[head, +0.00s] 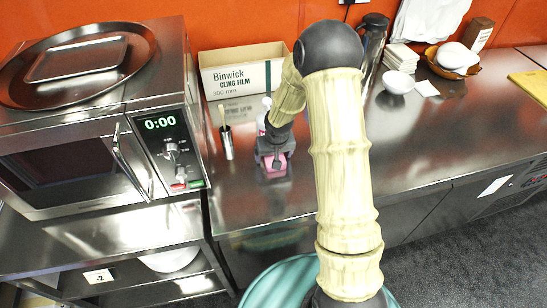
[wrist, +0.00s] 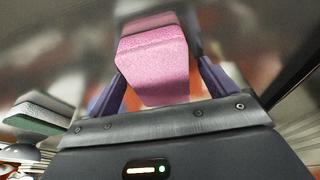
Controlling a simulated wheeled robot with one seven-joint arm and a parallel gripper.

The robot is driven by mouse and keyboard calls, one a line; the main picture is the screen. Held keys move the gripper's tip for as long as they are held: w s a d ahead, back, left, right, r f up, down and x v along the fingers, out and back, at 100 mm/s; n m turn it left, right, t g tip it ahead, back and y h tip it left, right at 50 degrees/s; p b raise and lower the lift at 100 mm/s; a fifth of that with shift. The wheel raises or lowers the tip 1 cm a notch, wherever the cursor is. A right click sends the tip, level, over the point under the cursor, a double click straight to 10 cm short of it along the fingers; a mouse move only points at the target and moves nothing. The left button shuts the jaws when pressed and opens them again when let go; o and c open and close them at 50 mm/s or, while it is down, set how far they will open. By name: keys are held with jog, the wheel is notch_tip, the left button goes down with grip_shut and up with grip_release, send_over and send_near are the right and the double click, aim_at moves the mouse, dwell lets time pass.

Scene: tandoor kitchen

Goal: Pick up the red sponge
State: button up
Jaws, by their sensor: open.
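The red sponge, pinkish in these views, is a small block on the steel counter; it shows below my gripper in the head view (head: 275,172) and large in the wrist view (wrist: 155,65). My gripper (head: 273,158) is over the sponge and pointing down at it. In the wrist view its two purple-grey fingers stand apart, one on each side of the sponge. I cannot tell whether either finger touches it. My gripper hides part of the sponge in the head view.
A microwave (head: 95,165) stands left. A metal cup with a brush (head: 226,143) and a bottle (head: 265,108) are close to my gripper. A cling film box (head: 240,75) is behind. A dark flask (head: 374,45) and white bowl (head: 397,82) stand right. The counter's right front is clear.

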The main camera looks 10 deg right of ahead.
jog(key=c, duration=1.1)
jog(key=shift+c, duration=0.2)
jog(key=shift+r, duration=0.1)
jog(key=shift+r, duration=0.2)
jog(key=s+r, duration=0.4)
jog(key=s, duration=0.3)
jog(key=s+r+b, duration=0.1)
jog(key=s+r, duration=0.3)
jog(key=s, duration=0.3)
